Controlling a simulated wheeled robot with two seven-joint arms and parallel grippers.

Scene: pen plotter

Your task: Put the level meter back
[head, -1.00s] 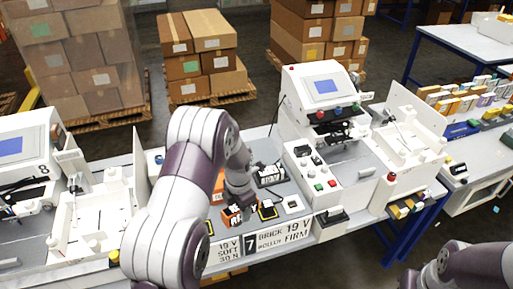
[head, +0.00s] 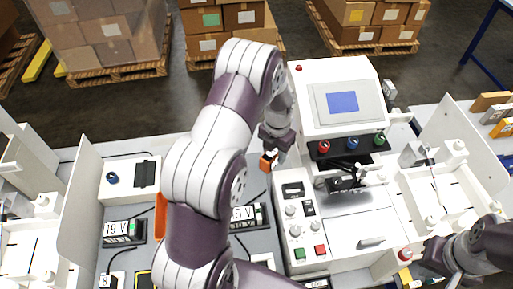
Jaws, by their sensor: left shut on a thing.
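My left gripper (head: 276,138) is shut on a small orange and dark block (head: 267,163), which may be the level meter. It holds the block in the air beside the left side of the white plotter (head: 342,95), above the back end of its control box (head: 305,222). The fingertips are small and partly hidden by the wrist. My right gripper (head: 448,262) is at the lower right, by the plotter's front right corner and its red button (head: 405,254). Its fingers are too unclear to tell open from shut.
An orange part (head: 160,215) stands left of my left arm, partly hidden. Black 19 V units (head: 124,231) and a white box with a blue knob (head: 130,180) are on the grey bench. A white panel (head: 80,215) rises at left. Cartons (head: 240,17) stand behind.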

